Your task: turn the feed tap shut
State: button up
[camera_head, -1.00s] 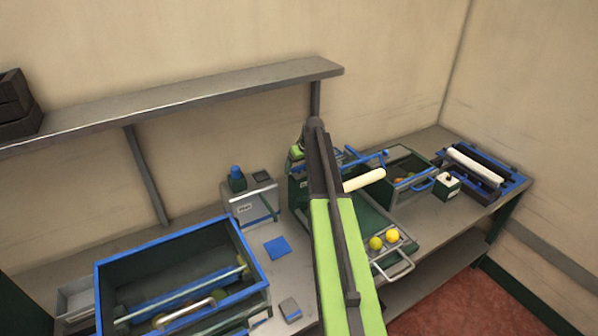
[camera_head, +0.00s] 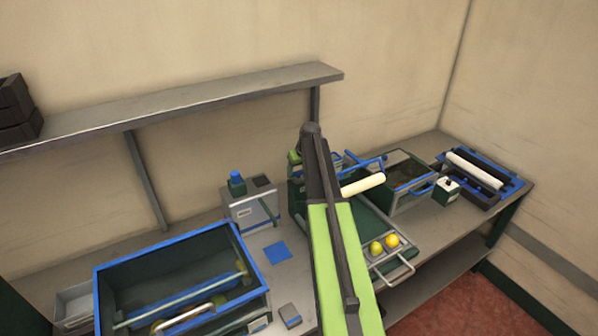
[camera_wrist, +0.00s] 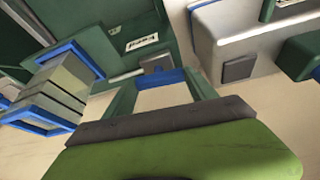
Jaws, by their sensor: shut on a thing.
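In the wrist view, my gripper (camera_wrist: 162,82) has its two dark green fingers shut on a small blue piece (camera_wrist: 175,76), which looks like the feed tap's handle. The piece lies across between the fingertips, in front of a dark green housing (camera_wrist: 140,25) with a white label. A small grey-brown block (camera_wrist: 157,62) sits just behind it. In the head view my arm covers the fingertips and the tap; only a bit of green shows beside the arm's far end. I cannot tell the tap's angle.
A large blue-rimmed bin (camera_head: 180,243) stands at the left of the bench. A grey box with a blue knob (camera_head: 237,182) stands behind a flat blue square (camera_head: 278,251). Two yellow-orange fruits (camera_head: 384,245) lie in a tray right of my arm. A shelf (camera_head: 180,103) runs above.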

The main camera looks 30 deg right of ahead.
jog(key=m, duration=0.2)
jog(key=m+h, duration=0.1)
jog(key=m, duration=0.1)
jog(key=shift+a+g+h, duration=0.15)
jog(key=shift+g+h, duration=0.15)
jog(key=m, duration=0.2)
jog(key=m+g+h, duration=0.1)
jog(key=m, duration=0.1)
jog(key=shift+w+m, duration=0.2)
jog(key=shift+m, duration=0.2)
jog(key=m, duration=0.2)
jog(key=m+g+h, duration=0.1)
jog(key=m, duration=0.1)
jog(key=shift+w+a+g, duration=0.1)
jog(key=shift+w+g, duration=0.05)
jog(key=shift+g, duration=0.15)
jog(key=shift+m+g, duration=0.7)
jog(key=shift+m, duration=1.2)
jog(key=o, duration=1.4)
jog(key=shift+c, duration=0.2)
jog(key=shift+r, duration=0.1)
